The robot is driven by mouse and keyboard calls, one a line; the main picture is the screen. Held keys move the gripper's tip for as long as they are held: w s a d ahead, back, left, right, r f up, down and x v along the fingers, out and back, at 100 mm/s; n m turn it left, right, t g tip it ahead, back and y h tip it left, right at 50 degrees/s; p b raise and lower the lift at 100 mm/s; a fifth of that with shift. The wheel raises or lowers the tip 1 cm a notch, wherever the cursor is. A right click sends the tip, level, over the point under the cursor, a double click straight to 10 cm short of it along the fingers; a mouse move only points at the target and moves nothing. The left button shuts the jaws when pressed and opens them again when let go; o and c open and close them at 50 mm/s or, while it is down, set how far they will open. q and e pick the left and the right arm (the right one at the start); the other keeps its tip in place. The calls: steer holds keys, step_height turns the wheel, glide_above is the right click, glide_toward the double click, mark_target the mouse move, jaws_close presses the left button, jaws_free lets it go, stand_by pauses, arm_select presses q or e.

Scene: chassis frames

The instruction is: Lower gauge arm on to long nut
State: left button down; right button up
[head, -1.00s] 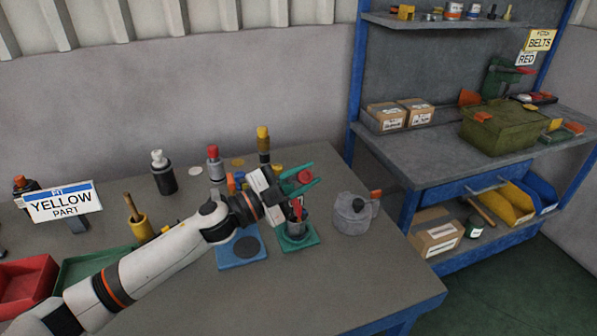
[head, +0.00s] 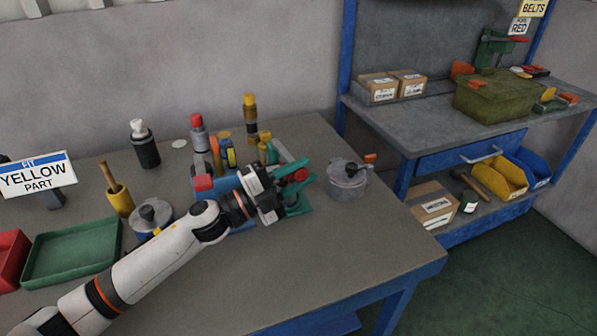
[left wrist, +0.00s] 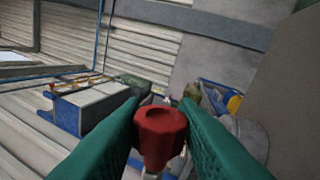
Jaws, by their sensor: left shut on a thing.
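My left gripper (head: 300,178), with teal fingers, is shut on a red knob (left wrist: 160,132), which shows between the fingertips in the left wrist view. In the head view the red knob (head: 301,174) is partly covered by the fingers. I take it as the handle of the gauge arm; the arm itself is hidden. My right gripper is not in view.
Several bottles, including a black one with a white top (head: 144,146), stand behind. A green tray (head: 72,252) lies left. The bench front is clear.

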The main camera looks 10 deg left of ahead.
arm_select(q)
steer(key=shift+f, duration=0.2)
steer(key=c, duration=1.2)
jaws_free()
steer(key=shift+r, duration=0.1)
steer(key=shift+s+a+f, duration=0.2)
steer(key=shift+a, duration=0.05)
steer(key=b+v, duration=0.3)
steer(key=v, duration=0.8)
steer(key=shift+s+a, duration=0.1)
steer(key=shift+a, duration=0.05)
